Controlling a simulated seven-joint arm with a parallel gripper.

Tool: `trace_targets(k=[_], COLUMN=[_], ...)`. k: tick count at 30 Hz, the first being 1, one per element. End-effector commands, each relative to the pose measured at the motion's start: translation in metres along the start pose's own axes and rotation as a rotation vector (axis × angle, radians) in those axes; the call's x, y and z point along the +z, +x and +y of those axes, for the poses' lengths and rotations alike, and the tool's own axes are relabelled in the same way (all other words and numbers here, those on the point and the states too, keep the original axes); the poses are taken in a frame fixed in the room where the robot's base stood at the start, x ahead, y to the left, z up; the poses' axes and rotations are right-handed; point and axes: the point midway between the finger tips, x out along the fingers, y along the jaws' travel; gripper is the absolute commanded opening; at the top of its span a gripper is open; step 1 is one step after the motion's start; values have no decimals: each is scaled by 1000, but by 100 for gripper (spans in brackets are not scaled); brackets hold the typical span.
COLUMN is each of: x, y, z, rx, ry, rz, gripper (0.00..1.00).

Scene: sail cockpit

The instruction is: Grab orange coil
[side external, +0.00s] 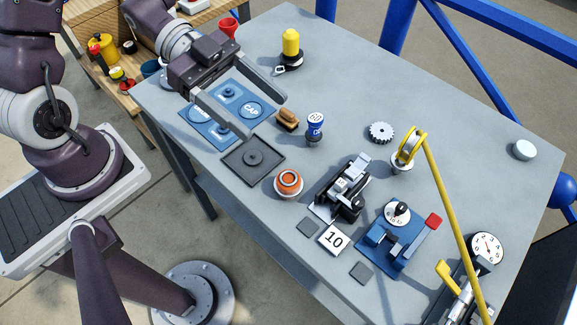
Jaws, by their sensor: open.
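The orange coil (289,181) is a small round orange piece seated on a white base on the grey table. It stands right of the dark square tray and left of the black clamp-like device. My gripper (268,117) is open, with its two long fingers spread above the blue mat, up and left of the coil. The fingers are apart from the coil and nothing shows between them that they hold. The coil is in plain view.
A yellow pole (455,225) rises at right. Bare table lies at upper centre.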

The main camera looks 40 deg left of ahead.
Motion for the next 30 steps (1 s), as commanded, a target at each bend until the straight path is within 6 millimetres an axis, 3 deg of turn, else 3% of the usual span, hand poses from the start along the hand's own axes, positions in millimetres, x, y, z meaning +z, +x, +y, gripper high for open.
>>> trace_targets(k=[6,9,14,24,30], x=[91,116,125,123,123], y=[38,48,64,119,123], z=[1,0,0,0,0], rx=[4,1,3,2,-1], ry=[-11,-3,3,6,4], rz=[0,0,0,0,0], gripper=[71,71,71,71,71])
